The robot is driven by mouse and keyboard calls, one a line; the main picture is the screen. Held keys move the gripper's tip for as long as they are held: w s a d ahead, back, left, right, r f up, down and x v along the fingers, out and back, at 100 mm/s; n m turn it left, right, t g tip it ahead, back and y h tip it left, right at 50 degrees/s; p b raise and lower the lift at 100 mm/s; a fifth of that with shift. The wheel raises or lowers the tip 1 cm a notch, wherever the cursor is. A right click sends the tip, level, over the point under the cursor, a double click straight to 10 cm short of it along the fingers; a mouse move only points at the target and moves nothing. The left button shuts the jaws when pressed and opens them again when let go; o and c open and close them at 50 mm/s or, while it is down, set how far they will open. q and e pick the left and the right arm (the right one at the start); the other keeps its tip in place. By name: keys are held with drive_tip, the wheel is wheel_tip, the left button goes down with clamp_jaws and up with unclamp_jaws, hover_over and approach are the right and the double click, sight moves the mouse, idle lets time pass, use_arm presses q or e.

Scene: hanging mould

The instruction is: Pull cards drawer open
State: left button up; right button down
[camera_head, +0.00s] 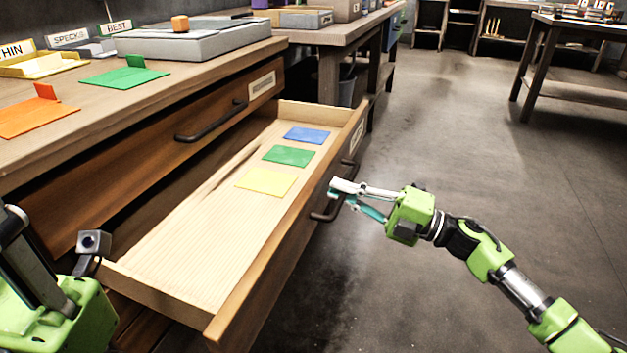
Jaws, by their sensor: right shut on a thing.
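The cards drawer (196,263) stands pulled out of the wooden cabinet. Inside it lie a blue card (307,135), a green card (289,156) and a yellow card (266,182) near its far end. Its dark bar handle (322,216) is on the front face. My right gripper (345,196) is at the handle, its fingers shut on it. My left arm shows at the lower left; its gripper fingers cannot be made out clearly.
A closed drawer (170,137) with its own dark handle sits above. The cabinet top (110,110) holds green and orange cards, small labelled stands and a grey box (197,40). Another table (571,29) stands at the back right. The floor on the right is clear.

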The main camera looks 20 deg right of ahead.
drive_tip(key=shift+r+v, duration=0.2)
drive_tip(key=shift+v, duration=0.75)
drive_tip(key=shift+r+v, duration=0.15)
drive_tip(key=shift+v, duration=0.8)
drive_tip(key=c, duration=2.4)
unclamp_jaws()
drive_tip(key=shift+d, duration=0.1)
drive_tip(key=v, duration=1.2)
